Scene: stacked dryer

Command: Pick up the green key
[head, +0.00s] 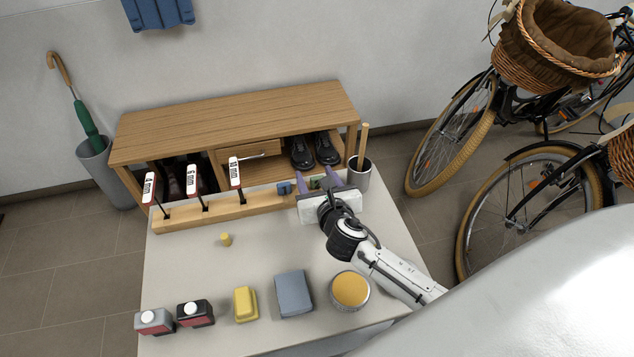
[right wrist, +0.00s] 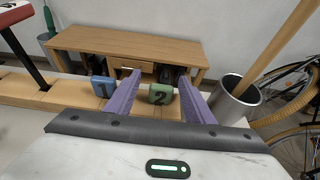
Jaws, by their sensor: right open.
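The green key (right wrist: 161,96), a small green block marked 2, sits at the wooden rack (head: 262,202) near its right end. In the head view the green key (head: 315,183) is partly hidden by my right gripper. My right gripper (head: 317,180) has purple fingers and is open. In the right wrist view its fingers (right wrist: 160,86) point forward, one on each side of the green key, with gaps visible between. Whether the fingers reach level with it is hard to tell. My left gripper is not in view.
A blue key (right wrist: 103,87) marked 1 is just left of the left finger. A grey metal cup (right wrist: 233,98) with a wooden stick stands close right. Several red-and-white handled tools (head: 192,180) stand in the rack. The table's middle (head: 260,255) is mostly clear.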

